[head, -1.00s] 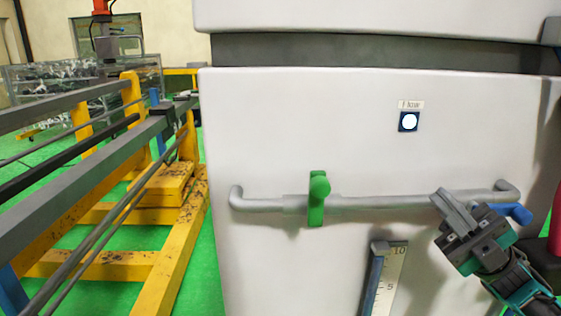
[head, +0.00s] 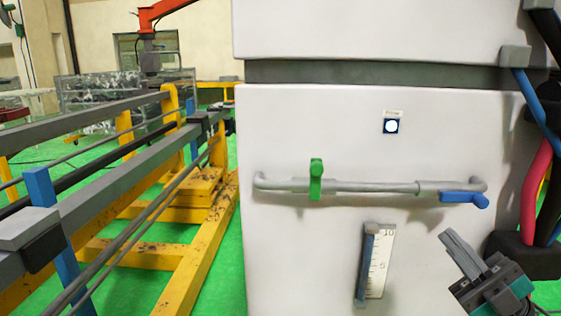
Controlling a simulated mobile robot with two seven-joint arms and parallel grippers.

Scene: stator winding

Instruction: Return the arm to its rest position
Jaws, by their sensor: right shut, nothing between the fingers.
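My right gripper (head: 462,256) is at the lower right of the head view, in front of the white cabinet's lower right part. Its two grey fingers are together and hold nothing. It is below and apart from the grey pipe (head: 370,188) that runs across the cabinet front. The pipe carries a green handle (head: 316,179), upright at the left, and a blue handle (head: 465,198), lying along the pipe at the right. My left gripper is not in view.
The white cabinet (head: 290,130) fills the middle and right, with a level gauge (head: 375,262) low on its front. Blue and red hoses (head: 535,185) stand at its right side. A yellow frame (head: 190,260) with grey rails stands at the left on green floor.

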